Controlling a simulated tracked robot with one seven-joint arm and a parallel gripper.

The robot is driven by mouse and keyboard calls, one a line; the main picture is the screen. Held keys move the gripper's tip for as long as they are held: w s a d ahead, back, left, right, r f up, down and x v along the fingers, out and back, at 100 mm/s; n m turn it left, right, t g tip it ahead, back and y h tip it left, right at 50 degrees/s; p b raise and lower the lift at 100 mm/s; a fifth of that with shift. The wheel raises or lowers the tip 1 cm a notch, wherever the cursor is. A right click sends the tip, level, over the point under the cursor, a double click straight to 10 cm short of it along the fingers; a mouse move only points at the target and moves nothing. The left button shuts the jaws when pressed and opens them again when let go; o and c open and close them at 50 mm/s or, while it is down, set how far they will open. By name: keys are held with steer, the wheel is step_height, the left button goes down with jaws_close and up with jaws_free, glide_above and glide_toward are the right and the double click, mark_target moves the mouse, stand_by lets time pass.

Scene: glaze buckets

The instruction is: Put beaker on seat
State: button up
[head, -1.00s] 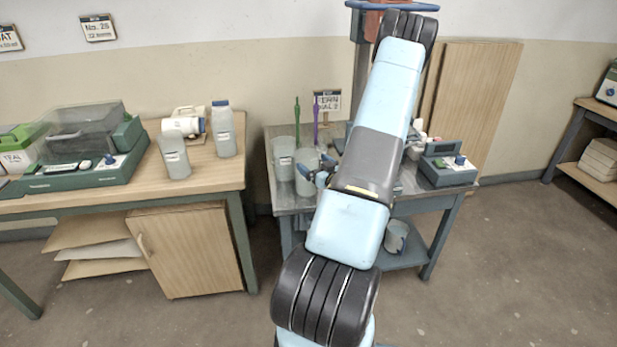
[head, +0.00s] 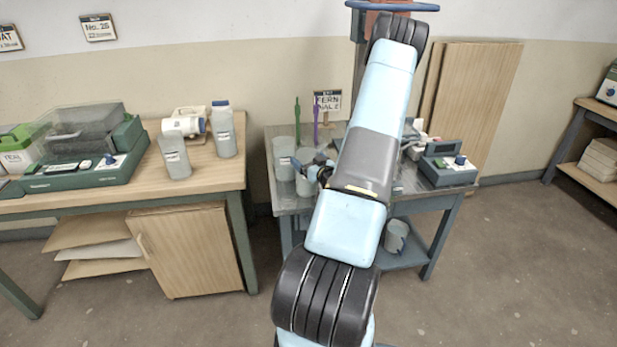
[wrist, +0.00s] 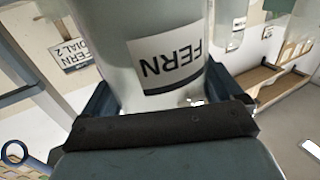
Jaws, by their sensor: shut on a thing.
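My gripper (wrist: 165,88) is shut on a pale translucent beaker (wrist: 165,55), with one jaw on each side of it. Its label reads FERN and is upside down in the wrist view. In the head view the gripper (head: 321,167) is at the left of my arm, by the right one of two pale containers (head: 304,182), which appears to be the held beaker. The other container (head: 283,160) stands just left of it. I cannot tell whether the held beaker touches the table. I cannot pick out the seat; my arm hides the middle of the table.
A sign (head: 327,103), a green stick (head: 297,118) and a purple stick (head: 316,118) stand behind the containers. A green-grey device (head: 446,168) is on the table's right. Another container (head: 396,237) is on the lower shelf. The left bench (head: 215,176) holds bottles and a lidded machine.

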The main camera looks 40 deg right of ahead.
steer(key=c, duration=1)
steer(key=shift+o, duration=0.2)
steer(key=shift+r, duration=0.2)
